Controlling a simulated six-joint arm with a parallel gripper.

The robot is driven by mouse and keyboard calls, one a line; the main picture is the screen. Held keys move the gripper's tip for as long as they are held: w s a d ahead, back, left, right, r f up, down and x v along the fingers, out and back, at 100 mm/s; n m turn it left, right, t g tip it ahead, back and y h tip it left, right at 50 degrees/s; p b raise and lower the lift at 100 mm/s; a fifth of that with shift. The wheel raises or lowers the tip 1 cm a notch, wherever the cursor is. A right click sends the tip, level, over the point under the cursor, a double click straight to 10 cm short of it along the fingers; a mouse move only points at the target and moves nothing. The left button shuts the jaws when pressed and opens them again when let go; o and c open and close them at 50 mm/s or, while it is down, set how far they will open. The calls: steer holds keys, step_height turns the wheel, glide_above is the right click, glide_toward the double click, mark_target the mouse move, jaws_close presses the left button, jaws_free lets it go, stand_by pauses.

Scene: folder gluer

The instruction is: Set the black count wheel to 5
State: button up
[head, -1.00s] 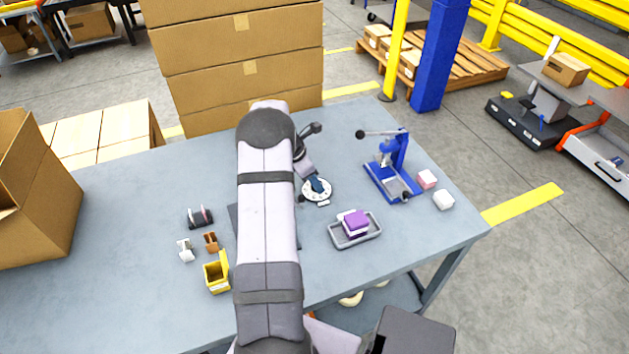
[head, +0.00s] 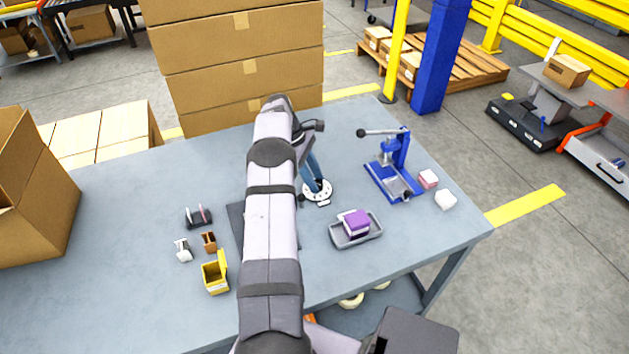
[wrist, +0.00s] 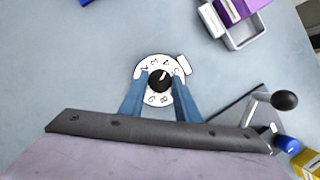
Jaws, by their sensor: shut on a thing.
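The black count wheel (wrist: 160,81) is a round knob with a pale pointer line, in the middle of a white dial (wrist: 152,61) with black marks. The line points up and slightly right in the wrist view; the numeral it meets is too small to read. My gripper (wrist: 160,88) has a blue finger on each side of the wheel and is shut on it. In the head view, my gripper (head: 316,184) stands at the white dial (head: 321,196), hiding the wheel. A small white tab (wrist: 184,63) sits at the dial's edge.
A grey tray (head: 361,239) with a purple-topped stack is near the dial's right. A blue lever press (head: 397,177) stands farther right, beside pink and white blocks (head: 445,199). A yellow box (head: 215,277) and small parts lie left of my arm. Tall cartons (head: 236,77) stand behind.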

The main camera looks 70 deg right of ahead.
steer(key=shift+d+m+y+b, duration=0.1)
steer(key=shift+m+y+b, duration=0.3)
steer(key=shift+m, duration=0.8)
steer(key=o, duration=1)
steer(key=shift+r, duration=0.55)
steer(key=shift+r+p, duration=2.45)
steer(key=shift+r, duration=2)
